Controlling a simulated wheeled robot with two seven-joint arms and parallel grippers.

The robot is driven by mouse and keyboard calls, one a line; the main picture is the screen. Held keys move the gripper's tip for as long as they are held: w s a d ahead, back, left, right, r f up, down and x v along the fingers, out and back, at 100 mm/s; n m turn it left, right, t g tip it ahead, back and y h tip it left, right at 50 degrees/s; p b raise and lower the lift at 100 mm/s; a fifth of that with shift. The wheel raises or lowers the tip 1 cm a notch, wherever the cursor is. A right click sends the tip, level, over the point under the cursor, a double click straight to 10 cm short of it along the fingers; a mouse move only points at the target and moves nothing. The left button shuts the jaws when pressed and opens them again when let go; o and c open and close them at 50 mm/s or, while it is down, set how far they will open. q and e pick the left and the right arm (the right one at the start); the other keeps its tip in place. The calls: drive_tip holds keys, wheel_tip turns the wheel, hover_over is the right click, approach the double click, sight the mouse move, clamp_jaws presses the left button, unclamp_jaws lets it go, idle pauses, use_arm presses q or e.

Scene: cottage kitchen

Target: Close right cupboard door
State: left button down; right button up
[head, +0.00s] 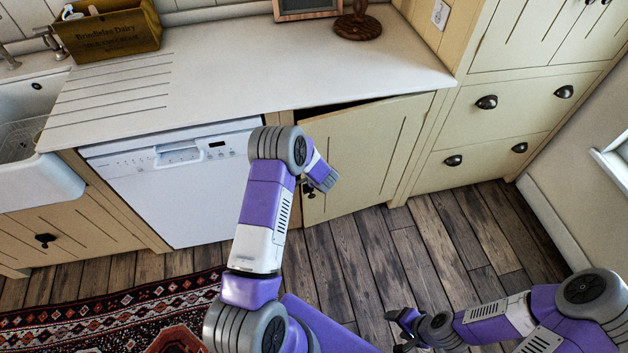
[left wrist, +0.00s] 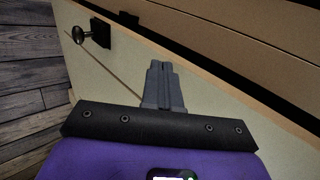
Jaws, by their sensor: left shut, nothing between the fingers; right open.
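The right cupboard door (head: 372,152) is cream with vertical grooves and stands slightly ajar; a dark gap shows along its top edge below the worktop. My left gripper (left wrist: 163,68) is shut and empty, its fingertips at the door's face; I cannot tell whether they touch it. In the left wrist view the dark door knob (left wrist: 82,34) is up and to the left of the fingers, apart from them. In the head view my left wrist covers part of the door's left side. My right gripper (head: 404,328) is open and empty, low over the wooden floor, away from the door.
A white dishwasher (head: 180,185) is left of the cupboard, under the white worktop (head: 260,62). Cream drawers (head: 490,128) stand to the right. A patterned rug (head: 120,315) lies at lower left. The plank floor (head: 400,245) before the door is clear.

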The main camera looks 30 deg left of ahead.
use_arm(q)
drive_tip(key=a, duration=0.1)
drive_tip(key=w+a, duration=0.1)
drive_tip(key=shift+w+a+m, duration=0.3)
drive_tip(key=shift+a+m, duration=0.1)
drive_tip(key=s+d+r+p, duration=0.5)
drive_tip(key=s+d+r, duration=0.1)
drive_tip(key=s+d, duration=0.2)
drive_tip(key=shift+r, duration=0.35)
